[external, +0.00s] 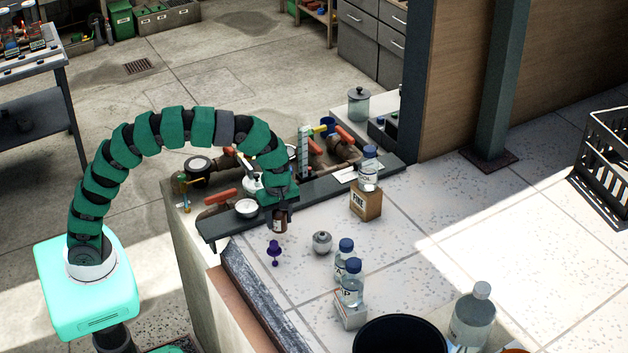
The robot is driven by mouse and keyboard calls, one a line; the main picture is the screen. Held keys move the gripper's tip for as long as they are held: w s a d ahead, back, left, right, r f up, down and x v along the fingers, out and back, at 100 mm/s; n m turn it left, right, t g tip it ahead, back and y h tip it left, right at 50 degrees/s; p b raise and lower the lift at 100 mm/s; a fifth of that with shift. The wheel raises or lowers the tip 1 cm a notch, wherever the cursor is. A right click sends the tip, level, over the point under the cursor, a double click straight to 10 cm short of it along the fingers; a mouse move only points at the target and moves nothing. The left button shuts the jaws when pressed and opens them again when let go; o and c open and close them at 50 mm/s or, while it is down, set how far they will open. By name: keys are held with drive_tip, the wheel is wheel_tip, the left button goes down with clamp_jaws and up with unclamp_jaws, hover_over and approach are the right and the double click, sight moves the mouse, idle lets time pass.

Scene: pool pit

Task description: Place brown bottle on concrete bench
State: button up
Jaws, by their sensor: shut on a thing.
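The brown bottle (279,222) is small and dark with a pale label, and it looks upright. My gripper (282,209) points down and is shut on its top. The bottle is in front of the dark rail (325,189), over the near left part of a pale speckled slab surface (410,235), which may be the concrete bench. I cannot tell whether the bottle's base touches the surface. My arm arches over from the left.
A purple goblet-like item (274,251) and a round metal pot (322,242) stand close by. Clear blue-capped bottles (351,284) stand nearer the front, and another (369,169) sits on a brown box (366,202). Pipes with red handles (222,196) lie behind the rail.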

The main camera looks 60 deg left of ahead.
drive_tip(key=shift+w+d+f, duration=0.1)
drive_tip(key=shift+w+d, duration=0.1)
drive_tip(key=shift+w, duration=0.25)
drive_tip(key=shift+w+d, duration=0.15)
drive_tip(key=shift+w, duration=0.3)
drive_tip(key=shift+f+p, duration=0.45)
drive_tip(key=shift+f, duration=1.1)
drive_tip(key=shift+f, duration=0.25)
drive_tip(key=o, duration=1)
wheel_tip(320, 180, up, 14)
drive_tip(key=shift+a+f+b, duration=0.1)
drive_tip(key=shift+a+b, duration=0.05)
drive_tip(key=shift+b, duration=0.6)
